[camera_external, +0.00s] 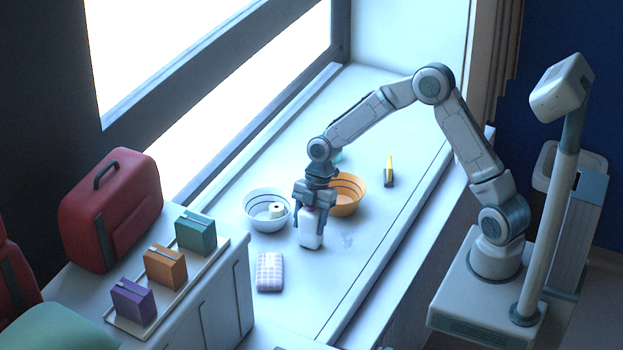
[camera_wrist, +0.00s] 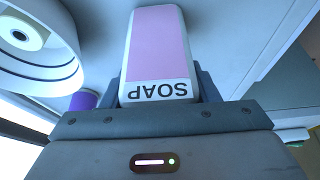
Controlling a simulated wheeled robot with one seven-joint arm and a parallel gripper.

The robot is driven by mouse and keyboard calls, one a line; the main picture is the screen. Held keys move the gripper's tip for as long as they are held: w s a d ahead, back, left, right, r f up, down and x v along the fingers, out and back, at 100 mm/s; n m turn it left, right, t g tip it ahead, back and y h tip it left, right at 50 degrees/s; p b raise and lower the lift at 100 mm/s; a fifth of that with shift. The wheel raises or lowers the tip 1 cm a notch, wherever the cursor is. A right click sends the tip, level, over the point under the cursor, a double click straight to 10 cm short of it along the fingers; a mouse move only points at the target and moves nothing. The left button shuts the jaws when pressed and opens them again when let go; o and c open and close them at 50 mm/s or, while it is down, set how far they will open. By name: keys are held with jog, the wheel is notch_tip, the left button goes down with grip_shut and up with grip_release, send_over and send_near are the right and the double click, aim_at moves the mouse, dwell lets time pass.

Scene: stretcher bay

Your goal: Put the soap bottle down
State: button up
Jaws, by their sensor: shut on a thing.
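The soap bottle (camera_external: 310,232) is white and stands upright below my gripper in the external view. In the wrist view the soap bottle (camera_wrist: 158,55) shows a pink label with the word SOAP, upside down in the picture. My gripper (camera_external: 311,208) points down and is shut on the upper part of the bottle. In the external view the bottle's base is at or just above the white counter (camera_external: 345,265); I cannot tell whether it touches.
A white bowl (camera_external: 262,222) holding a roll stands close left of the bottle. An orange bowl (camera_external: 347,196) stands behind right. A checked cloth (camera_external: 269,272) lies in front left. A yellow and black item (camera_external: 389,172) stands farther back. The counter right of the bottle is clear.

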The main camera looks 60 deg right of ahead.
jog(key=shift+f, duration=0.2)
jog(key=o, duration=1.2)
jog(key=shift+r, duration=0.15)
jog(key=b+v, duration=0.2)
jog(key=v, duration=0.9)
jog(key=s+d+r+m+t+h, duration=0.1)
jog(key=s+r+m, duration=0.1)
jog(key=s+m, duration=0.4)
jog(key=s+d+r+m+t+h, duration=0.1)
jog(key=s+m, duration=0.5)
jog(key=s, duration=0.6)
jog(key=s+d+r+m+t+h, duration=0.1)
jog(key=s+r+m, duration=0.4)
jog(key=s, duration=0.5)
jog(key=shift+s+d+m+t+h, duration=0.1)
jog(key=shift+d+m+t+h, duration=0.2)
jog(key=shift+d+m+h, duration=0.35)
